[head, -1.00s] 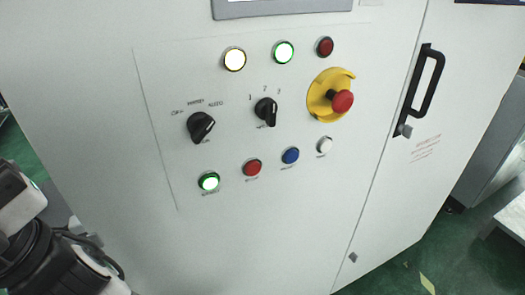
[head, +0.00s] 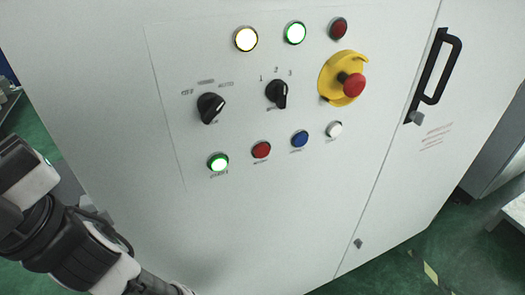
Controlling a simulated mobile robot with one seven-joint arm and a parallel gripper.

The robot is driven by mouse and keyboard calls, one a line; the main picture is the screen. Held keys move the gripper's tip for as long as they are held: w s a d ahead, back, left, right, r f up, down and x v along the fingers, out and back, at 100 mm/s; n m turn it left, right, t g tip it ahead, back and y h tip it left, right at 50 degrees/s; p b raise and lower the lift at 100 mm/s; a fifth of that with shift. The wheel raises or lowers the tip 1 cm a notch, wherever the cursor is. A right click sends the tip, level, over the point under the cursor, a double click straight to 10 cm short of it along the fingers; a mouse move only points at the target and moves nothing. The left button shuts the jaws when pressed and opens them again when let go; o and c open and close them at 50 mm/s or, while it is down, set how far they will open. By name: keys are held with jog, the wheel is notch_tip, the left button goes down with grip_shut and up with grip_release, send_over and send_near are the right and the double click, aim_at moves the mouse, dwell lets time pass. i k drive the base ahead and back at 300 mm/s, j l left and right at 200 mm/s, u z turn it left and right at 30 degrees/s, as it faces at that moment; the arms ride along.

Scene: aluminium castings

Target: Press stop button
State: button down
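The control panel (head: 215,65) is on the front of a white cabinet. Its lower row holds a lit green button (head: 218,162), a red button (head: 261,149), a blue button (head: 300,138) and a white button (head: 334,129). The labels beneath them are too small to read. A red mushroom emergency stop (head: 353,85) with a yellow surround is at the upper right. My arm is at the lower left, below and left of the buttons. My gripper is not visible; the arm runs out at the bottom edge.
Two black rotary knobs sit mid-panel, one at left (head: 211,107) and one at centre (head: 277,94). Above them are a lit yellow lamp (head: 246,39), a lit green lamp (head: 295,33) and a dark red lamp (head: 339,28). A black door handle (head: 435,75) stands out at right.

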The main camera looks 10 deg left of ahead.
aim_at(261, 150)
jog(key=k+l+u, duration=0.2)
jog(key=u, duration=0.3)
jog(key=k+l+u, duration=0.1)
jog(key=k+u, duration=0.2)
jog(key=u, duration=0.15)
jog(key=k+u, duration=0.3)
jog(key=u, duration=0.2)
